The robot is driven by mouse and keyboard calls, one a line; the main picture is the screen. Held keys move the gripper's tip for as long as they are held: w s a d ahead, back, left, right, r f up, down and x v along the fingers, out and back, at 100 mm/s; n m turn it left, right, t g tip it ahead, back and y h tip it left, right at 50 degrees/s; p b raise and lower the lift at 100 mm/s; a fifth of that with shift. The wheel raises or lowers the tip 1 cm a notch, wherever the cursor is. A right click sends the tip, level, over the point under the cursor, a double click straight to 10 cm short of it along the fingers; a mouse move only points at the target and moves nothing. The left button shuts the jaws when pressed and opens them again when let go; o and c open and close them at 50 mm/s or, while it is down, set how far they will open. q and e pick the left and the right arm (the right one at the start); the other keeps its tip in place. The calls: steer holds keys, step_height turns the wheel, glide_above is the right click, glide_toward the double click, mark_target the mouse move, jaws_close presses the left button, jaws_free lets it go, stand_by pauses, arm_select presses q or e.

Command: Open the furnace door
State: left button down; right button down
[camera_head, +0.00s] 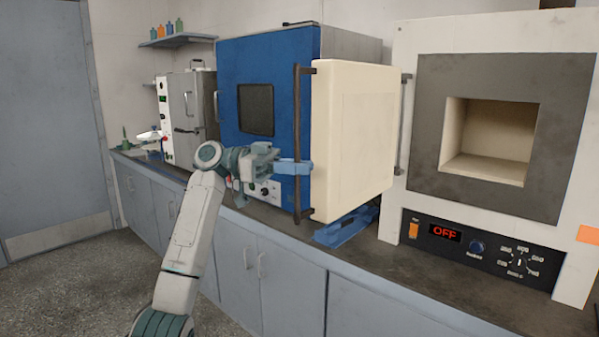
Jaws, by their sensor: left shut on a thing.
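The white furnace (401,199) stands at the right, with a dark grey front around an open cream chamber (490,138). Its cream door (352,140) is swung out to the left, well away from the chamber mouth. A dark vertical bar handle (297,110) runs along the door's outer edge. My left gripper (293,167) has its blue fingers shut on this handle, at about mid-height or a little below. My right gripper is not in view.
A blue cabinet (228,77) stands behind the handle and my left gripper. A blue object (345,228) lies on the counter below the door, partly hidden. The furnace panel (470,247) reads OFF. Clear counter (420,272) runs in front of the furnace.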

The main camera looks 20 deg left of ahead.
arm_select(q)
steer(key=shift+w+a+f, duration=0.1)
steer(key=shift+a, duration=0.1)
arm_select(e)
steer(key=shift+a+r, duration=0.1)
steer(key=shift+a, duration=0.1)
arm_select(q)
steer(key=c, duration=1.5)
jaws_free()
steer(key=shift+c, duration=0.2)
